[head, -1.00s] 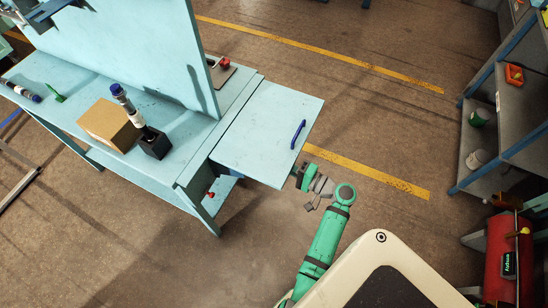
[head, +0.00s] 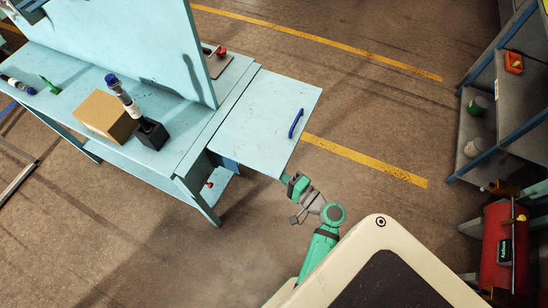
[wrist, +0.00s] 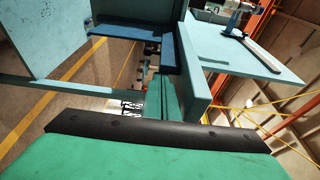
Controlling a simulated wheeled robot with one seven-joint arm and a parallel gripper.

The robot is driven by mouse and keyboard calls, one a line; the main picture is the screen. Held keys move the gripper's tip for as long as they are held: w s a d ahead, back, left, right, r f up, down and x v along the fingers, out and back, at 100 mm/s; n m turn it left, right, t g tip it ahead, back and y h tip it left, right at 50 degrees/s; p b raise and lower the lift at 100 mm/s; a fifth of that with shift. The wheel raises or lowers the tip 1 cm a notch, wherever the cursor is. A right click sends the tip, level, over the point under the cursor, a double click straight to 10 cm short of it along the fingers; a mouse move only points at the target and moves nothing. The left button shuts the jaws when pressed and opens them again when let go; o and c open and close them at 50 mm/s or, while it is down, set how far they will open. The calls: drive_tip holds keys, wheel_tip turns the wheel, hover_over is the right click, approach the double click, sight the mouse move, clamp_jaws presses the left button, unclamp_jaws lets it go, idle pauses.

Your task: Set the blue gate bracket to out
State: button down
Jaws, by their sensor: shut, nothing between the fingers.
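A light-blue leaf (head: 262,118) extends from the right end of the bench, with a dark-blue handle (head: 296,123) on its top. A darker blue piece (head: 228,162) shows under the leaf against the bench end; it looks like the gate bracket, mostly hidden by the leaf. In the wrist view a dark-blue part (wrist: 135,36) crosses the upper middle beside pale-blue panels. My gripper (head: 284,178) is at the leaf's near right edge, its tip partly hidden by that edge. It is shut and empty. I cannot tell whether it touches the bracket.
The bench (head: 190,165) carries a cardboard box (head: 104,116), a black holder (head: 152,134) with a blue-capped tool, and a red button (head: 221,51). A red knob (head: 209,184) shows below. Shelves (head: 480,130) and a red cylinder (head: 503,250) stand right. Floor between is clear.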

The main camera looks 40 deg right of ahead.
drive_tip(key=shift+a+f, duration=0.1)
drive_tip(key=shift+a, duration=0.35)
drive_tip(key=d, duration=0.4)
drive_tip(key=shift+w+d, duration=0.35)
drive_tip(key=s, duration=0.9)
drive_tip(key=shift+s+d, duration=0.2)
drive_tip(key=shift+s, duration=0.05)
